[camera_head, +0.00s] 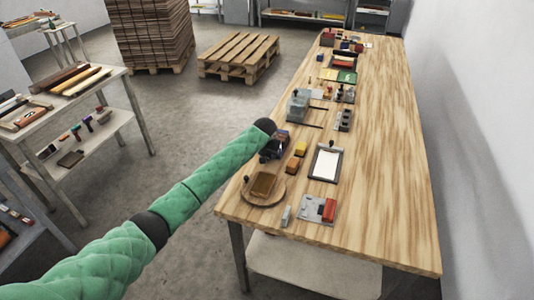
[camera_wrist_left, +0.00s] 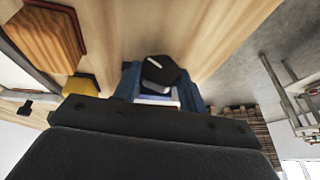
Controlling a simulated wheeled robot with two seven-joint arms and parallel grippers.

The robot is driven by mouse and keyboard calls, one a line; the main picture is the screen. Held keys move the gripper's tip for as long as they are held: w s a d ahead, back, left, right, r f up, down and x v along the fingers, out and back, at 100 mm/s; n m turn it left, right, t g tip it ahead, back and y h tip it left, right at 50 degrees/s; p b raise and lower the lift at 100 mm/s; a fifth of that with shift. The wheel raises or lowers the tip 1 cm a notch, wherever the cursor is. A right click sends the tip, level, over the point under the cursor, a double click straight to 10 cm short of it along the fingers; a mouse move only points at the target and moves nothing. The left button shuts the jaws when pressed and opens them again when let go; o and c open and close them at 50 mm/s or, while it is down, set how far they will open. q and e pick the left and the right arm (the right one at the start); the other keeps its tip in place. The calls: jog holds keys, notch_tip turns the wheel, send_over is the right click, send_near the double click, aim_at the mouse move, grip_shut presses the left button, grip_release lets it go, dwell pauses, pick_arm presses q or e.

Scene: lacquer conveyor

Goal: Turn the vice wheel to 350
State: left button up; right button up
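In the left wrist view a dark, many-sided knob with a white line on its face (camera_wrist_left: 160,71) sits between blue side pieces; I take it to be the vice wheel. No readable number shows. My left gripper (camera_head: 273,147) is over the near left edge of the bench, right at the small dark blue vice (camera_head: 282,135), which it mostly covers. My right gripper is out of view.
The wooden bench (camera_head: 385,165) holds an orange block (camera_head: 300,149), a yellow block (camera_head: 293,163), a clipboard (camera_head: 325,164), a round wooden board (camera_head: 275,197) and a grey plate with a red piece (camera_head: 329,210) close by. The bench's right side is clear.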

pick_arm(q)
jog(key=c, duration=0.4)
jog(key=shift+d, duration=0.1)
